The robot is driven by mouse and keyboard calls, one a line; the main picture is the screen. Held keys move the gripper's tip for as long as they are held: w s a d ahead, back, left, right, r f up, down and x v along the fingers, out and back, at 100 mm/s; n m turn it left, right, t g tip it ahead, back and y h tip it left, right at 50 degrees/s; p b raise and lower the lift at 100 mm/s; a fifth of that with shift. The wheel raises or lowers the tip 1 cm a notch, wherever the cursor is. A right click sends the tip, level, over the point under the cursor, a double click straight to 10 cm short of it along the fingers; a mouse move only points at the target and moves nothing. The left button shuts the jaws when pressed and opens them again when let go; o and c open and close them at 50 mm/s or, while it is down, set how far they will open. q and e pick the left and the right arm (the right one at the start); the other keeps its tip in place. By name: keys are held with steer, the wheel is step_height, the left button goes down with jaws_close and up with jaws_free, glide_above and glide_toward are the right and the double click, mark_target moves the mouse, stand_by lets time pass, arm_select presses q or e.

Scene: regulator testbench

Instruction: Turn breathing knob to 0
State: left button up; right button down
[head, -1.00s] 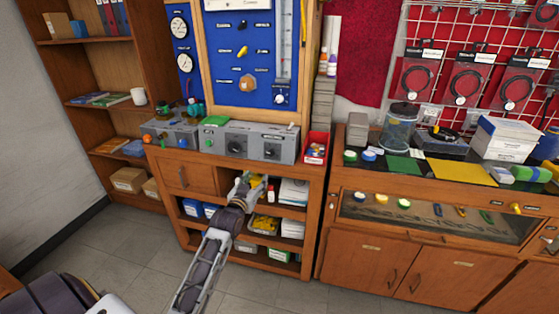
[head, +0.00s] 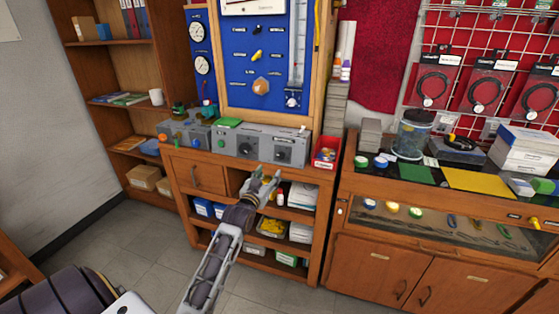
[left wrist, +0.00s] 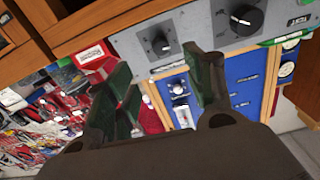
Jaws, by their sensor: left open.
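A grey control panel (head: 225,145) on the wooden bench carries two black knobs. The left knob (head: 246,149) and the right knob (head: 283,155) both show in the head view. The left wrist view, turned over, shows a smaller knob (left wrist: 160,47) and a larger knob (left wrist: 247,20). Their labels are too small to read, so I cannot tell which is the breathing knob. My left gripper (head: 265,178) is open and empty, below and in front of the panel, touching neither knob. Its two dark green fingers (left wrist: 165,82) spread apart in the wrist view. My right gripper is not in view.
A green item (head: 228,123) lies on top of the panel. A red bin (head: 326,152) stands right of it. A blue gauge board (head: 255,60) rises behind. Shelves with boxes and bottles lie under the bench top. A glass-topped cabinet (head: 440,215) stands at the right.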

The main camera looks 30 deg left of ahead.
arm_select(q)
steer(key=w, duration=0.1)
glide_toward(280, 158)
steer(key=shift+d+x, duration=0.2)
steer(key=shift+x, duration=0.8)
steer(key=shift+b+x, duration=0.35)
steer(key=shift+x, duration=2.35)
steer(key=shift+w+a+r, duration=0.1)
steer(key=shift+w+a, duration=0.2)
steer(key=shift+w, duration=0.4)
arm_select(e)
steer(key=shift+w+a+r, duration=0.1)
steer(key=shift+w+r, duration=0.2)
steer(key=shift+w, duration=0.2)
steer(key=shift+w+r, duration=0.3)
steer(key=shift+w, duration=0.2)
arm_select(q)
steer(key=c, duration=1)
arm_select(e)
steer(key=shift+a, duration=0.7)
